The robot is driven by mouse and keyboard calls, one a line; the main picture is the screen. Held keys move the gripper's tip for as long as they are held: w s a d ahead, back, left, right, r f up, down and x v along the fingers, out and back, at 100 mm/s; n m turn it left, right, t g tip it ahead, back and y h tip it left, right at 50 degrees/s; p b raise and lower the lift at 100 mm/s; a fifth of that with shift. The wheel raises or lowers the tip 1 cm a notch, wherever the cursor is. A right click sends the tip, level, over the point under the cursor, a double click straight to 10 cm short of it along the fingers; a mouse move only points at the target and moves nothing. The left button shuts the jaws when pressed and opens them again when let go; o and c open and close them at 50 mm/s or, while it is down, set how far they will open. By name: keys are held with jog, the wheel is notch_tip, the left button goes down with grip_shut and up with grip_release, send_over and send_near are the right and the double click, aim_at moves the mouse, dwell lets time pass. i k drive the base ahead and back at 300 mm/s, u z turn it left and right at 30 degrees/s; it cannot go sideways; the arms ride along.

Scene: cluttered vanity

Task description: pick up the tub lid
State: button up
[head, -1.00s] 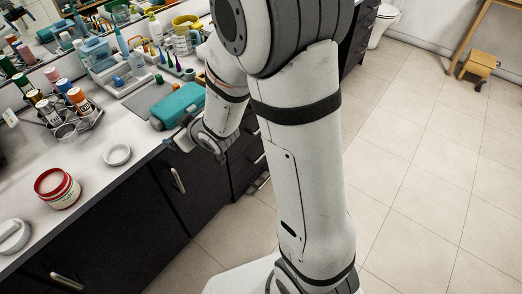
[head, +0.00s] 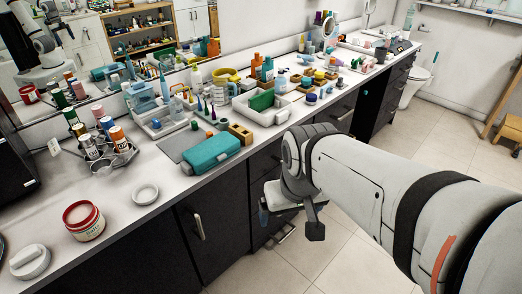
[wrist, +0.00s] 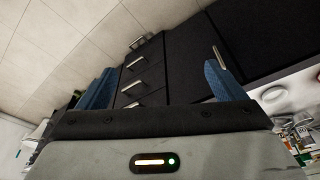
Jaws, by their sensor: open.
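A red-and-white tub (head: 84,222) stands upright on the counter at the left, its top seemingly uncovered. A small round white piece with a raised rim (head: 145,194), which looks like a lid, lies flat behind it to the right. A larger white round piece with a raised bar (head: 30,262) lies at the front left; I cannot tell for sure which one is the tub lid. The small white piece also seems to show in the wrist view (wrist: 273,95). My gripper (head: 290,222) is open and empty, off the counter's front edge by the dark drawers. Its blue fingers are wide apart in the wrist view (wrist: 160,82).
A teal case (head: 210,153) lies near the counter edge, right of the small white piece. A wire holder with several cans (head: 108,158) stands behind. A white tray (head: 262,117) and many small bottles crowd the far counter. The counter (head: 125,235) right of the tub is clear.

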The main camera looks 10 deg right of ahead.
aim_at(32, 260)
jog(key=u, duration=1.45)
jog(key=k, duration=1)
jog(key=u, duration=0.6)
jog(key=i, duration=1.6)
jog(key=z, duration=0.45)
jog(key=i, duration=0.5)
jog(key=z, duration=0.5)
